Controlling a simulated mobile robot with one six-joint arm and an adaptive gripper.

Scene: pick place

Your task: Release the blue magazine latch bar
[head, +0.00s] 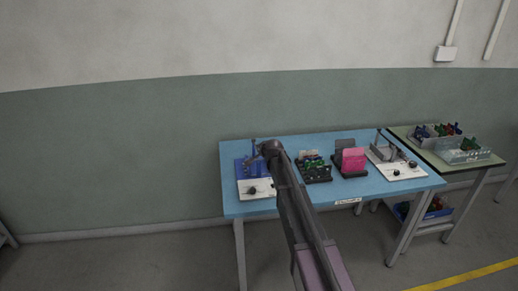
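A fixture with a blue body (243,169) and a pale front plate (247,188) stands at the left end of the blue table. A dark upright post rises at its back, and a dark knob sits on the front plate. The latch bar cannot be told apart from the blue body at this size. My arm reaches up from the bottom, and its dark end is over the right side of the blue fixture, covering part of it. My gripper's fingers cannot be made out there, nor whether they touch the fixture.
The blue table (330,198) also holds a black rack (318,175) with green parts, a dark holder with a pink block (353,160), and a white-plated grey fixture (399,169). A green side table (480,166) at right carries bins of coloured parts. A wall stands behind.

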